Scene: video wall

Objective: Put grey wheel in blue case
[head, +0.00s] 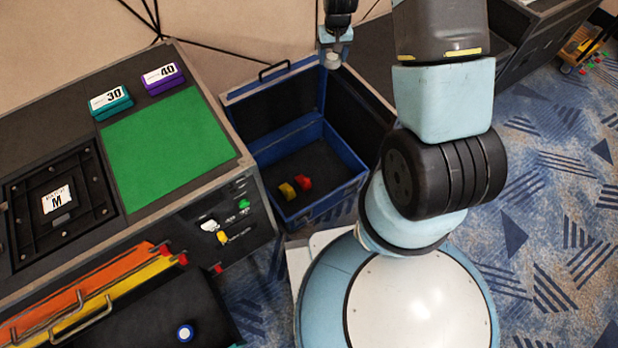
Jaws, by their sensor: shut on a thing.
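My gripper (333,54) is at the top middle of the head view, above the blue case's back right part. It is shut on a small light grey thing, which looks like the grey wheel (332,61); its shape is hard to make out at this size. The blue case (322,204) stands open below, with a dark floor and its handled lid raised at the back. A yellow piece and a red piece (304,182) lie inside it. The wheel appears apart from the case, held in the air.
A dark workbench with a green mat (165,148) stands left of the case. A teal box (111,102) marked 30 and a purple box (162,77) marked 40 sit behind the mat.

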